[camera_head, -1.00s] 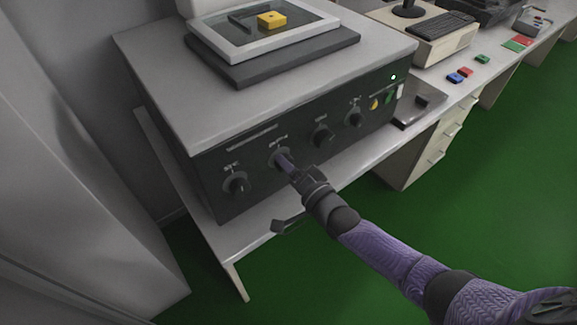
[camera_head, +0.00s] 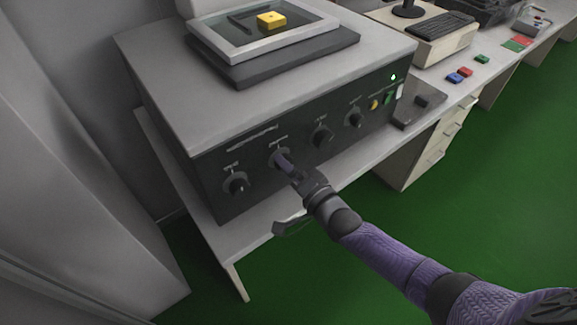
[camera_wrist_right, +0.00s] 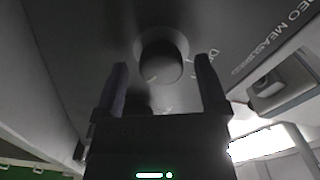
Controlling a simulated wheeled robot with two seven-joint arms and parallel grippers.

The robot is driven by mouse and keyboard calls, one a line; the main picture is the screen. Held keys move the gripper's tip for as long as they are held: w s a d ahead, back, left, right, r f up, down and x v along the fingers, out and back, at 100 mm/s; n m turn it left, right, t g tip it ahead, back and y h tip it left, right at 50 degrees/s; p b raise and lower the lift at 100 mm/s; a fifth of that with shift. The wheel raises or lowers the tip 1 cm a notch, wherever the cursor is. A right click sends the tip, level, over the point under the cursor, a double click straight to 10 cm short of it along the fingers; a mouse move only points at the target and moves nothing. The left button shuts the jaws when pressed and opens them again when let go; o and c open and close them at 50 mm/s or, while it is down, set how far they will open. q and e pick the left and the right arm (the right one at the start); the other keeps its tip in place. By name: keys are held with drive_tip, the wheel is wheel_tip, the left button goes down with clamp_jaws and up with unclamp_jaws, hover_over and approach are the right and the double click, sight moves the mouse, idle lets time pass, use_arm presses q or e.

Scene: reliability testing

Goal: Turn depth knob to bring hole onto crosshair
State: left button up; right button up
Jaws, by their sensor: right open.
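The depth knob (camera_head: 279,158) is a round dark dial, second from the left on the front panel of the grey measuring machine. In the right wrist view, the knob (camera_wrist_right: 160,62) has a partly readable label starting with "D" beside it. My right gripper (camera_head: 285,163) reaches it from the front. In the wrist view, the gripper (camera_wrist_right: 161,66) is open, with one finger on each side of the knob and gaps visible. A yellow block (camera_head: 271,19) with a small dark hole lies on the glass stage (camera_head: 222,46). No crosshair can be made out. My left gripper is not in view.
Other knobs flank it: one to the left (camera_head: 236,183) and two to the right (camera_head: 321,136) (camera_head: 355,117). The desk (camera_head: 240,238) runs under the machine; green floor lies in front.

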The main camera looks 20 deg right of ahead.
drive_tip(key=p+v, duration=0.2)
drive_tip(key=v, duration=0.7)
drive_tip(key=shift+s, duration=0.2)
idle(1.0)
